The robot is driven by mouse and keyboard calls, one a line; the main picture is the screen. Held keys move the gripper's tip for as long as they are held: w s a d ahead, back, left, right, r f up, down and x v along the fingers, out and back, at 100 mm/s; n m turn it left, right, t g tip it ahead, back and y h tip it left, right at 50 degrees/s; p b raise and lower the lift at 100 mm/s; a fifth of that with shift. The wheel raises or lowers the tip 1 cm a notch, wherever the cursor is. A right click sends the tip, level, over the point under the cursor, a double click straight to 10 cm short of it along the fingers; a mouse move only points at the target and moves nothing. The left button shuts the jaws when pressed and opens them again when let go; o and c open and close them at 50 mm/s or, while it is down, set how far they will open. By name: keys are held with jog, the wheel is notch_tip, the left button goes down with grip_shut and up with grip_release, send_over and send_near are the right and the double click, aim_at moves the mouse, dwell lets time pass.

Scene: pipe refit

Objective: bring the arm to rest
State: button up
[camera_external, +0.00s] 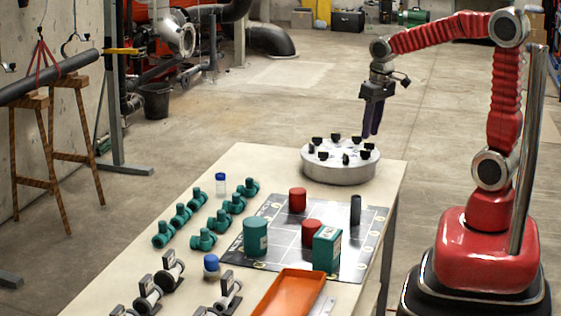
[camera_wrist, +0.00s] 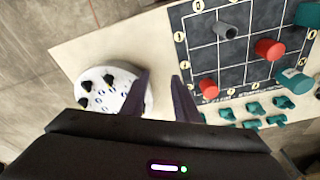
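My red arm is raised at the right in the external view, with its upper link reaching left and the wrist hanging down. My gripper (camera_external: 371,132) points down above the far right end of the table, over or just behind the round grey carousel (camera_external: 340,172). In the wrist view my gripper (camera_wrist: 161,79) has its two dark purple fingers apart, with only bare table between them. The carousel (camera_wrist: 108,90) lies left of the fingers there, partly hidden by the left one. My gripper holds nothing that shows.
The table (camera_external: 120,240) carries a gridded mat (camera_external: 270,211) with red and green cylinders, a green box (camera_external: 327,248) and a dark grey cylinder (camera_external: 356,209). Green valves (camera_external: 181,213), metal fittings (camera_external: 150,292) and an orange tray (camera_external: 289,294) stand nearby. Floor behind the table is clear.

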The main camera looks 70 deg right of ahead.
jog(key=s+a+r+n+t, duration=0.3)
jog(key=s+a+r+n, duration=0.1)
jog(key=s+a, duration=0.7)
jog(key=shift+s+a+n+t+y, duration=0.3)
jog(key=shift+s+a+n+t, duration=0.1)
jog(key=shift+a, duration=0.55)
jog(key=shift+o, duration=0.4)
